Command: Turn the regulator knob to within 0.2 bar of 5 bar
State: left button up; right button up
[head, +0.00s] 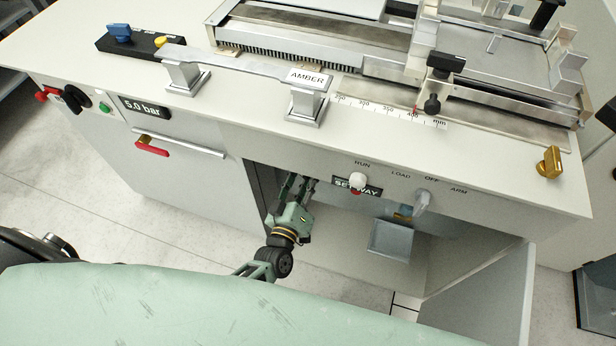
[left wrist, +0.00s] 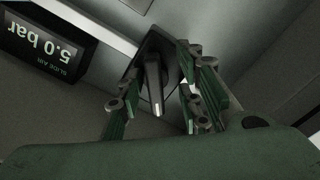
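In the left wrist view a dark readout (left wrist: 42,40), upside down, is marked SLIDE AIR and shows 5.0 bar. Beside it is a dark part with a grey bar-shaped grip (left wrist: 153,84), which looks like the regulator knob. My left gripper (left wrist: 163,98) is open, with its fingers on either side of this grip; I cannot tell whether they touch it. In the head view my left gripper (head: 297,187) reaches into the open bay under the bench top, where the knob is hidden. A 5.0 bar readout (head: 145,107) also shows on the front panel. My right gripper is not in view.
A red-handled lever (head: 152,149) and a black rotary switch (head: 75,98) are on the front at left. A cabinet door (head: 485,295) stands open at right.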

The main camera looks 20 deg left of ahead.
pick_arm(q)
jog(key=shift+d+r, duration=0.1)
jog(key=shift+r, duration=0.05)
jog(key=shift+s, duration=0.1)
jog(key=s, duration=1.1)
jog(key=shift+s+a, duration=0.2)
jog(key=shift+s, duration=0.15)
